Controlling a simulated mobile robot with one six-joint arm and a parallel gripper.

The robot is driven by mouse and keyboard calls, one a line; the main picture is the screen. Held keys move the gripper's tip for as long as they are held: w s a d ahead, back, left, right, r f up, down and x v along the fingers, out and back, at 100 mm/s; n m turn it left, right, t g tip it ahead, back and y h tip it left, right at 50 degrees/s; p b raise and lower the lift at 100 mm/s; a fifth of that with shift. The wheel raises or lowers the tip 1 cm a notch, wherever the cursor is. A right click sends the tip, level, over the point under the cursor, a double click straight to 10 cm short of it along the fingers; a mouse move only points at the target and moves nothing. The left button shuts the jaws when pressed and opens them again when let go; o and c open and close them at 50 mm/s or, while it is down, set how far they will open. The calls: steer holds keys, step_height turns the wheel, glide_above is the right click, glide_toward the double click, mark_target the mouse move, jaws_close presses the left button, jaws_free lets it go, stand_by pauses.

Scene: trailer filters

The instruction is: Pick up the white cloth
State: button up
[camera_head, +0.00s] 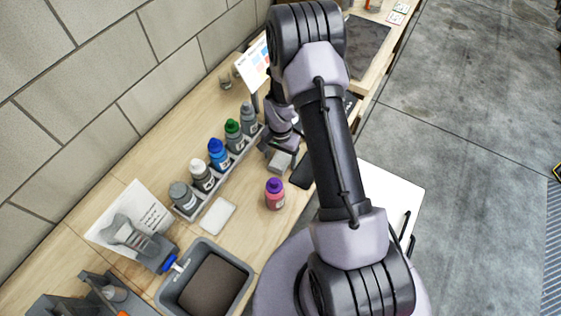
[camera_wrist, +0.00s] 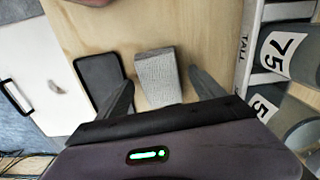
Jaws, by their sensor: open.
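A pale grey-white textured piece (camera_wrist: 158,78), like a folded cloth or pad, lies on the wooden bench between the fingers of my gripper (camera_wrist: 163,78) in the wrist view. The fingers are open, one on each side, and seem apart from it. In the head view, this pale piece (camera_head: 280,160) shows just below my gripper (camera_head: 282,148), partly covered by it. A flat white piece with rounded corners (camera_head: 217,215) lies farther left, in front of the bottle rack; I cannot tell which of the two is the white cloth.
A rack of several bottles (camera_head: 222,165) runs along the bench; its labelled side (camera_wrist: 246,50) is close on the right in the wrist view. A dark flat slab (camera_wrist: 100,82) lies left of the pale piece. A pink bottle (camera_head: 275,195) and a grey bin (camera_head: 243,280) stand nearer.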

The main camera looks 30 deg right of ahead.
mark_target(283, 160)
steer(key=c, duration=1.4)
steer(key=shift+r, duration=0.1)
steer(key=shift+c, duration=0.2)
steer(key=shift+r, duration=0.3)
steer(key=r, duration=0.2)
steer(key=r+p, duration=0.1)
steer(key=shift+s+d, duration=0.3)
steer(key=shift+s, duration=0.1)
steer(key=s+d+r+p, duration=0.1)
steer(key=s+d, duration=0.8)
steer(key=s, duration=0.3)
steer(key=shift+r, duration=0.15)
